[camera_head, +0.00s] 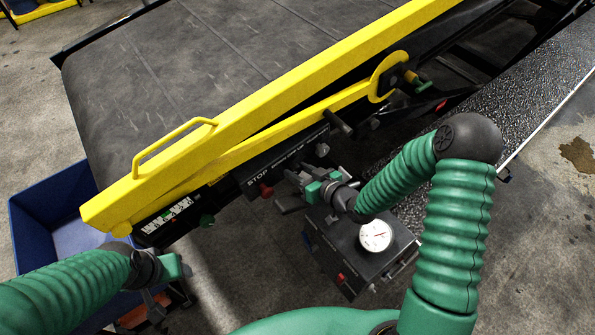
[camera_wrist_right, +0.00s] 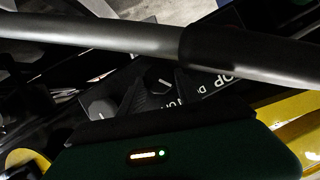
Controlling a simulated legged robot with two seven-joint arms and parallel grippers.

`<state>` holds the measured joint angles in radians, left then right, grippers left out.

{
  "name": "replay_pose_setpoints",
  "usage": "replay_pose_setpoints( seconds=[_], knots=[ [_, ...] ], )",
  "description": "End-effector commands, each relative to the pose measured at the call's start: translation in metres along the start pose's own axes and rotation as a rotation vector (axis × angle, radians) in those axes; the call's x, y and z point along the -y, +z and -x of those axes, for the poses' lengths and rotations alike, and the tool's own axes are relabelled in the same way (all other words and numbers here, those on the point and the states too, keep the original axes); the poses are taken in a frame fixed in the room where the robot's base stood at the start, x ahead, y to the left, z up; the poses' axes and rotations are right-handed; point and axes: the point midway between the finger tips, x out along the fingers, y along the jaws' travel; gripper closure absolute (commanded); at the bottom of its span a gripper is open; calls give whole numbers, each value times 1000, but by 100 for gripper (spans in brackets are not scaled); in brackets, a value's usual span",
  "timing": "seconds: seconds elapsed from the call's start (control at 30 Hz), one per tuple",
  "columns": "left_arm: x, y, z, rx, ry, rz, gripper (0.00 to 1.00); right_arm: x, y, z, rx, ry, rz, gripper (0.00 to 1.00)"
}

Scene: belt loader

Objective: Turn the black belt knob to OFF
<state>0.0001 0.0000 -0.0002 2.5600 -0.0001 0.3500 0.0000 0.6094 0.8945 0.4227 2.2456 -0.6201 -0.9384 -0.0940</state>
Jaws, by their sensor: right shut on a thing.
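The black belt knob (camera_wrist_right: 158,78), with a white pointer line, sits between the dark fingers of my right gripper (camera_wrist_right: 160,90) in the right wrist view. The gripper is shut on it. In the head view my right gripper (camera_head: 296,180) is at the side panel under the yellow rail, and its fingers hide the knob. I cannot read which label the pointer faces. My left gripper (camera_head: 160,302) is at the lower left, away from the panel; its finger opening is unclear.
A red stop button (camera_head: 266,189) is left of my right gripper. A grey bar (camera_wrist_right: 130,40) crosses close to the wrist camera. The yellow rail (camera_head: 270,95) runs above the panel. A dark box with a white gauge (camera_head: 376,235) stands below my right forearm. A blue bin (camera_head: 50,215) is left.

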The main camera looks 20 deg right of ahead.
Motion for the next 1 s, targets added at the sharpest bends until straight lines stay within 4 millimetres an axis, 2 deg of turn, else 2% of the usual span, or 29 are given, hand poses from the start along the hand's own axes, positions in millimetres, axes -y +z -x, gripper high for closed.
replay_pose_setpoints(
  seconds=[0.13,0.6,1.0],
  knots=[
    [0,-1,4,0,0,0,41,1,-4,-1,-9,-49,-104,100],
    [0,-3,12,0,0,0,41,-5,-2,-1,-7,-188,-446,100],
    [0,-3,13,0,0,0,41,-5,-1,-2,-6,-244,-575,100]
  ],
)
